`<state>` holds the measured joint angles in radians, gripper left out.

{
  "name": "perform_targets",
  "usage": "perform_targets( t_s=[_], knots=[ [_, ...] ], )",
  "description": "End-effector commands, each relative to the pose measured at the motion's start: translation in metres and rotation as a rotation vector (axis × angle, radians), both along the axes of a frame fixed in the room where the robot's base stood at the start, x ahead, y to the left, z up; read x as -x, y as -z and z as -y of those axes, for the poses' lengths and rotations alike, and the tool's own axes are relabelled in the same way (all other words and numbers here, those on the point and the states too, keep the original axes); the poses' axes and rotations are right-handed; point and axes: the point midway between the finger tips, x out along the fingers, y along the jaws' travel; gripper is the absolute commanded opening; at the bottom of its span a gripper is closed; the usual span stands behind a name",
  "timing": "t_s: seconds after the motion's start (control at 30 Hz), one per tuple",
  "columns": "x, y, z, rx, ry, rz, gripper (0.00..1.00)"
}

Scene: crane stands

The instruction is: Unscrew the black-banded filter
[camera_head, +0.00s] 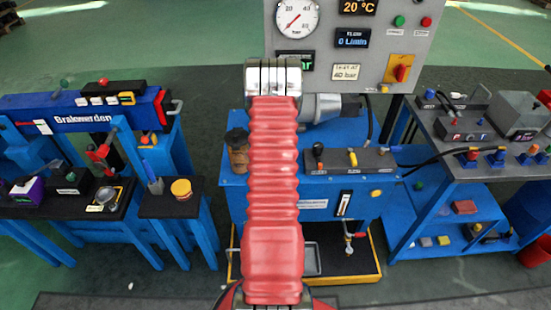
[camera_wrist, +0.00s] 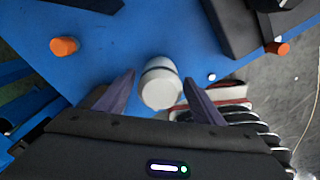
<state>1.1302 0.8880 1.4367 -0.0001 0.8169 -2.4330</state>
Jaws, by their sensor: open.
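The black-banded filter (camera_wrist: 160,88) shows in the wrist view as a pale grey-white cylinder with a dark band near its far end. Its rounded near end faces my camera, and blue metal lies behind it. My gripper (camera_wrist: 159,78) is open, with one dark finger on each side of the filter. A gap shows between each finger and the filter in the picture; I cannot tell how deep the fingers reach along it. In the head view my red-sleeved arm covers the middle, and neither the filter nor my gripper can be made out.
A blue hydraulic stand (camera_head: 237,190) with a gauge panel (camera_head: 345,20) stands ahead, over a yellow-edged drip tray (camera_head: 350,279).

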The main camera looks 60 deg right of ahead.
Motion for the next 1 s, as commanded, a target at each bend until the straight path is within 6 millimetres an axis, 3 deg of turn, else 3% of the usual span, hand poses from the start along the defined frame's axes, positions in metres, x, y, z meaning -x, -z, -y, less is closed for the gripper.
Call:
perform_targets(
  t_s=[0.2, 0.67, 1.0],
  knots=[
    [-0.0001, -0.0001, 0.0000, 0.000, 0.140, 0.000, 0.62],
    [0.0000, 0.0000, 0.0000, 0.000, 0.200, 0.000, 0.62],
    [0.0000, 0.0000, 0.0000, 0.000, 0.455, 0.000, 0.62]
  ],
)
